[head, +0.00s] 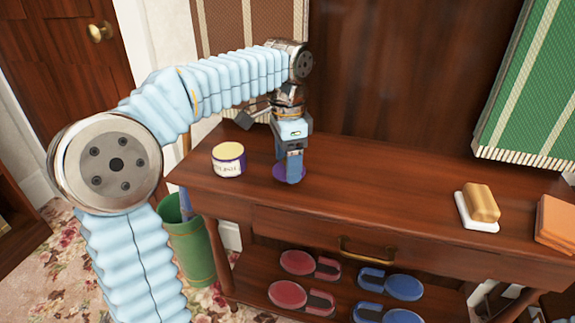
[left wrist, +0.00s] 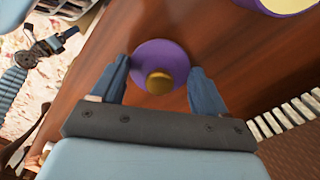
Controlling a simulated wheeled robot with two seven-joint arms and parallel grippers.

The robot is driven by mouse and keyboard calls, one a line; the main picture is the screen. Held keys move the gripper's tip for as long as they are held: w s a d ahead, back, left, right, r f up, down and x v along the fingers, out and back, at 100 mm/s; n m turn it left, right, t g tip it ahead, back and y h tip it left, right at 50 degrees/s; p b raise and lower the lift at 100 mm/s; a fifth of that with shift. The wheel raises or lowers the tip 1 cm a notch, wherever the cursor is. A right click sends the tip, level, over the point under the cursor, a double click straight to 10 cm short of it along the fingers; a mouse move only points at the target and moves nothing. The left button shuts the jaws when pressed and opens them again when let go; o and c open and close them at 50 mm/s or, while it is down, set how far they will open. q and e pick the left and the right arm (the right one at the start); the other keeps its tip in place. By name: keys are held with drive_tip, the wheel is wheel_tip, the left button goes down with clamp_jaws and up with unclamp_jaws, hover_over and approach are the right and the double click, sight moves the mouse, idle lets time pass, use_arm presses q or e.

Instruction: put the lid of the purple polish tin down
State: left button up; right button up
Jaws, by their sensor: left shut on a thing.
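The purple lid (left wrist: 146,52), a round disc with a gold knob (left wrist: 159,83), is between the fingers of my left gripper (left wrist: 160,70). In the head view, my left gripper (head: 289,180) points down over the wooden table and is shut on the lid (head: 278,171), whose purple edge shows around the fingers. The lid is at or very near the tabletop; I cannot tell whether it touches. The purple polish tin (head: 229,167), with pale yellow contents, stands open to the left of it. What looks like my right gripper (left wrist: 50,46) shows small in the left wrist view.
The wooden table (head: 375,185) is clear between the lid and a yellow-brown block (head: 481,202) on a white dish (head: 467,217). Orange cloths (head: 556,220) lie at the right. A green bin (head: 190,248) stands at the left.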

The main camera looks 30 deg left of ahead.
use_arm(q)
drive_tip(key=shift+f, duration=0.65)
drive_tip(key=shift+f, duration=0.1)
drive_tip(key=shift+f, duration=0.15)
drive_tip(key=o, duration=1)
wheel_tip(320, 180, up, 12)
drive_tip(key=p, duration=0.2)
drive_tip(key=shift+r+p, duration=0.25)
drive_tip(key=shift+p, duration=0.15)
drive_tip(key=shift+s, duration=0.1)
